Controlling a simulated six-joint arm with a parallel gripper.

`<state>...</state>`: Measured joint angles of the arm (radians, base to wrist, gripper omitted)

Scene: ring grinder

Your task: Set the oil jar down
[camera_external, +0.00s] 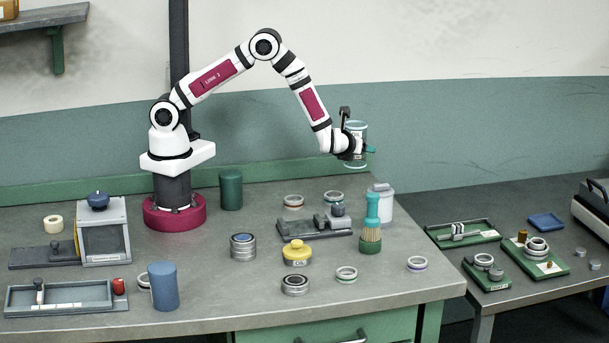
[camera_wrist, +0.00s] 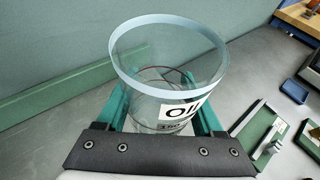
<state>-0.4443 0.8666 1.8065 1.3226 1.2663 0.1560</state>
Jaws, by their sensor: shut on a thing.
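The oil jar is a clear open-topped glass with a white label reading "OIL". In the external view the oil jar (camera_external: 356,131) is held upright in the air, above the back right part of the grey workbench (camera_external: 330,318). My gripper (camera_external: 358,148) is shut on it, with its green fingers on either side of the glass. In the wrist view the oil jar (camera_wrist: 165,60) fills the middle, its rim facing up, between the fingers of my gripper (camera_wrist: 165,115). Parts of the jar's lower body are hidden by the gripper in the wrist view.
Below the jar stand a white lidded container (camera_external: 381,204) and a teal-handled brush (camera_external: 371,222). A grey fixture (camera_external: 315,228) and several rings lie near. A yellow-topped pot (camera_external: 297,252) stands in front. A lower side table (camera_external: 505,298) with green trays is at the right.

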